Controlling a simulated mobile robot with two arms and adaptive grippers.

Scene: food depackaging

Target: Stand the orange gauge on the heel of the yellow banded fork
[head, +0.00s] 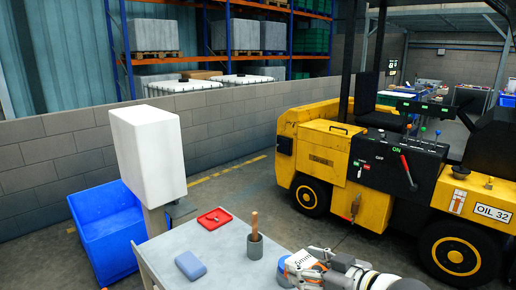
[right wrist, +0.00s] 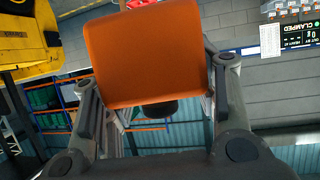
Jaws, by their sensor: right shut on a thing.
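My right gripper (head: 300,263) is at the bottom of the head view, by the right edge of the grey table. In the right wrist view an orange block-like thing, the orange gauge (right wrist: 147,58), fills the space between its two fingers, and the gripper is shut on it. The gauge is not clear in the head view, where the gripper covers it. I cannot make out the yellow banded fork in either view. My left gripper is not in view.
A yellow forklift (head: 330,150) stands behind, at the right.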

